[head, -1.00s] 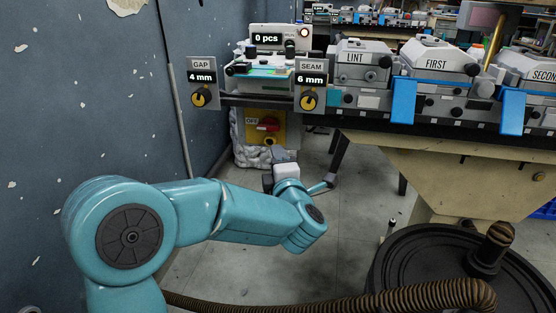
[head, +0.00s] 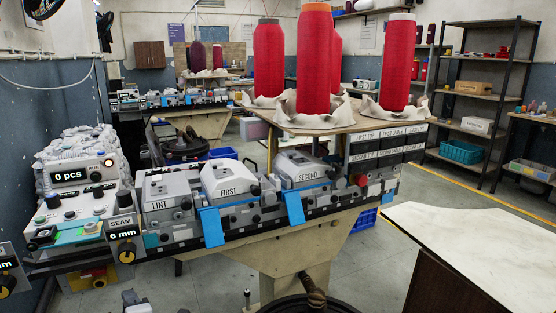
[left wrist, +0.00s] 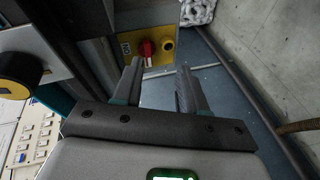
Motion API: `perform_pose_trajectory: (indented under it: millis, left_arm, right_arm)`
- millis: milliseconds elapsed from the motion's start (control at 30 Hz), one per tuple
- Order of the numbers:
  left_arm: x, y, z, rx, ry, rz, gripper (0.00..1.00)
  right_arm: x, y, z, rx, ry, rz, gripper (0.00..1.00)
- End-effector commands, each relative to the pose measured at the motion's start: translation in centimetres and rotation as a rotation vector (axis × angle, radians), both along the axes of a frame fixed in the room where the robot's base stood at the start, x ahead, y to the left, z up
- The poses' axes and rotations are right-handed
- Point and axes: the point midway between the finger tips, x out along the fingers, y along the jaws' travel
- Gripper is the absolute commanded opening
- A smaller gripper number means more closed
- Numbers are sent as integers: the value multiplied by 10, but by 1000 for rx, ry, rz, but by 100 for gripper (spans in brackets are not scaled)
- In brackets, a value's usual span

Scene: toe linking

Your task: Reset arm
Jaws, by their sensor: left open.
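My left gripper (left wrist: 160,82) is open in the left wrist view, with nothing between its two fingers. Beyond the fingertips is a yellow plate with a red rotary switch (left wrist: 147,48), apart from them. In the head view only a small grey part of my left gripper (head: 135,300) shows at the bottom edge, below the machine. The yellow switch plate (head: 85,282) is partly cut off there at lower left. My right gripper is not in view.
The machine bench carries a counter box reading 0 pcs (head: 70,176), a SEAM dial (head: 126,250) and the LINT (head: 167,197), FIRST (head: 230,182) and SECOND (head: 305,167) units. Red yarn cones (head: 314,60) stand above. A pale table (head: 480,240) is at right.

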Motion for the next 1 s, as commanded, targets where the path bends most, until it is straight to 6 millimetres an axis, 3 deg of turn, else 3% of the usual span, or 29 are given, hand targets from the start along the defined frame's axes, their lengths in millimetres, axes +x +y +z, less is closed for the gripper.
perform_pose_trajectory:
  millis: [33, 167, 233, 333, 400, 500, 600, 700, 800, 1000]
  left_arm:
    - [-1, -12, 13, 0, 85, -60, 42]
    - [-14, -53, -15, -3, 326, -271, 42]
    - [-32, -82, -33, -8, 475, -417, 42]
    - [-77, -132, -58, -25, 713, -690, 42]
    - [-120, -169, -77, -37, 870, -912, 42]
    - [-178, -210, -97, -37, 1029, -1208, 42]
    - [-224, -237, -111, -9, 1122, -1477, 42]
    - [-253, -251, -109, 46, 1169, -1697, 42]
    - [-261, -253, -108, 80, 1187, -1780, 42]
    - [-260, -253, -108, 93, 1185, -1785, 42]
  right_arm:
    - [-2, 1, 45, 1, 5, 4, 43]
    - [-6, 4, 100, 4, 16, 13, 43]
    - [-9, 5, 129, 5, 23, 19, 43]
    - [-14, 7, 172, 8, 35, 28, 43]
    - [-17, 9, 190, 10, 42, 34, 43]
    - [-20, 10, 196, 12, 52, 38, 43]
    - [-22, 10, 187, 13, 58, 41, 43]
    - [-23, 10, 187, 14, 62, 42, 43]
    - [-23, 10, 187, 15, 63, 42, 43]
    - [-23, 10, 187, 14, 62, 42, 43]
